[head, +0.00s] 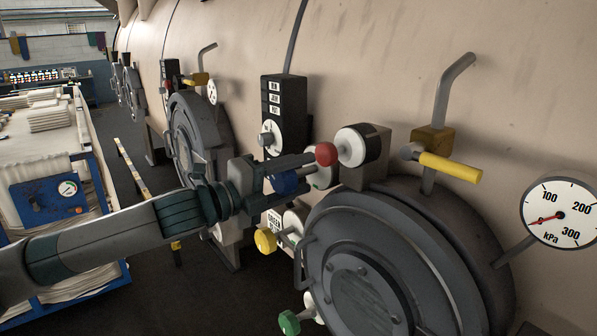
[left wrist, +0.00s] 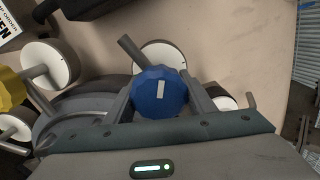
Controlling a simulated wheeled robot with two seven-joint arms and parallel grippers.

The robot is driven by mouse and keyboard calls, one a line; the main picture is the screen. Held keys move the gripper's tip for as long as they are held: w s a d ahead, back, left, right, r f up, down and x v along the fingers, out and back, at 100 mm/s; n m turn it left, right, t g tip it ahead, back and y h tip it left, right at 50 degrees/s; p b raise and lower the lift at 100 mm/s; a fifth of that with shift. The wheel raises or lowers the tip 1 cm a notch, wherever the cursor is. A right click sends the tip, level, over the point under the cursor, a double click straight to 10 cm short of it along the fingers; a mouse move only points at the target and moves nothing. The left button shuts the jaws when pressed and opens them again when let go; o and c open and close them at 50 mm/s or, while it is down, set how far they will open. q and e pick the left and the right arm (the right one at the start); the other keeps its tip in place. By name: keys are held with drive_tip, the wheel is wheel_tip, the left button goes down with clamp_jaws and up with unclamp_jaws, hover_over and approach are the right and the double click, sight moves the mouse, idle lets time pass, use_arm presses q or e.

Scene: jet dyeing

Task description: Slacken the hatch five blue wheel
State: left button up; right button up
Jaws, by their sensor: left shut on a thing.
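The blue wheel (head: 287,184) is a faceted knob beside the large grey round hatch (head: 365,270) in the head view. In the left wrist view the blue wheel (left wrist: 158,92) sits between the two fingers, with a short white mark upright on its face. My left gripper (head: 290,172) reaches in from the left and is shut on the wheel, with a finger on each side. The gripper and its fingers hide part of the wheel in the head view. No hatch number is readable. My right gripper is out of view.
A red knob (head: 326,154) is close to the fingertips. A yellow knob (head: 265,240) and a green knob (head: 289,322) are lower. A yellow-handled valve (head: 450,167) and a kPa gauge (head: 561,212) are to the right. A cloth-laden cart (head: 60,192) stands left.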

use_arm(q)
drive_tip(key=m+p, duration=0.1)
drive_tip(key=m, duration=0.5)
drive_tip(key=shift+f+p, duration=0.2)
drive_tip(key=shift+p, duration=0.1)
drive_tip(key=m, duration=0.3)
drive_tip(key=m+p, duration=0.1)
drive_tip(key=m, duration=0.2)
drive_tip(key=shift+w+a+f+m, duration=0.15)
drive_tip(key=shift+f+m, duration=0.05)
drive_tip(key=shift+m, duration=0.1)
drive_tip(key=o, duration=1.1)
drive_tip(key=shift+c, duration=0.2)
drive_tip(key=shift+a, duration=0.1)
drive_tip(key=shift+s+a, duration=0.3)
drive_tip(key=shift+a, duration=0.15)
drive_tip(key=b+v, duration=0.5)
drive_tip(key=v, duration=1.1)
